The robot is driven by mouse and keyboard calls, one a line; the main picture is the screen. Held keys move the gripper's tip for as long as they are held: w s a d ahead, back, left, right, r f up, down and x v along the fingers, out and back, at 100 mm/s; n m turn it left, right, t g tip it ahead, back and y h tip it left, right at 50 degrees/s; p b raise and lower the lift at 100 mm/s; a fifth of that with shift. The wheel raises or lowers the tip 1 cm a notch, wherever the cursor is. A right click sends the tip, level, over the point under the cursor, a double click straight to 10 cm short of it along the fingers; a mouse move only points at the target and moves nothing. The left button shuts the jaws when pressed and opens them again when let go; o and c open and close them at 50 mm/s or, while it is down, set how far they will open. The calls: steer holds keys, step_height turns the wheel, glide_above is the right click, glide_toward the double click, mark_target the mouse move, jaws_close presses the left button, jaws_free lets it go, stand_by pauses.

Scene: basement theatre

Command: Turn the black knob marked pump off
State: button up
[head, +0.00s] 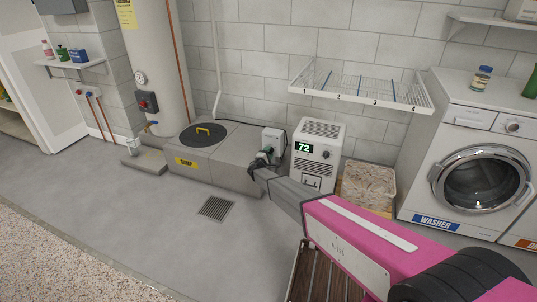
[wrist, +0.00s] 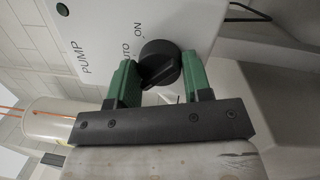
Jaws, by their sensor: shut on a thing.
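The black knob (wrist: 158,55) sits on a white control box (wrist: 115,28) in the wrist view. PUMP, AUTO and ON are printed on its face; no OFF mark shows. My gripper (wrist: 161,72) has its two green fingers on either side of the knob, shut on it. Which mark the knob points to I cannot tell. In the head view the pale control box (head: 272,136) stands on the sump ledge, and my gripper (head: 262,162) is in front of it, hiding the knob.
A black round sump lid (head: 208,134) with a yellow handle lies left of the box. A white dehumidifier (head: 318,150) showing 72 stands close on the right, beside a stone-patterned box (head: 368,184). A wire shelf (head: 360,88) hangs above. A floor drain (head: 216,208) lies in front.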

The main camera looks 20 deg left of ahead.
steer(key=shift+n, duration=0.3)
steer(key=o, duration=0.9)
steer(key=shift+s, duration=0.1)
steer(key=s+a+f, duration=0.1)
steer(key=s, duration=0.9)
steer(key=shift+s+a, duration=0.2)
steer(key=shift+a, duration=0.15)
steer(key=shift+f, duration=0.1)
